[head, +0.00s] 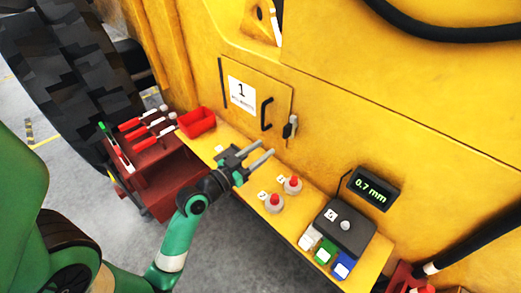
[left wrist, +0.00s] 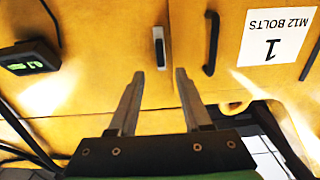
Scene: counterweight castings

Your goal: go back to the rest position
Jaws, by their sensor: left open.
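My left gripper (head: 265,148) is open and empty, with its two grey fingers apart. In the head view it hangs over the yellow ledge, below the closed door (head: 281,98) in the yellow body. In the left wrist view the open gripper (left wrist: 159,75) points at the yellow wall, with the grey latch (left wrist: 160,48) beyond the fingertips and the black door handle (left wrist: 211,44) beside them. The fingers seem to touch nothing. My right gripper is not in view.
On the yellow ledge (head: 322,195) stand a red bin (head: 197,122), two red-and-white knobs (head: 274,202) (head: 293,184), and a black box (head: 338,231) beside white, green and blue blocks. A display (head: 374,188) reads 0.7 mm. A red tool rack (head: 150,155) stands left; grey floor lies below.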

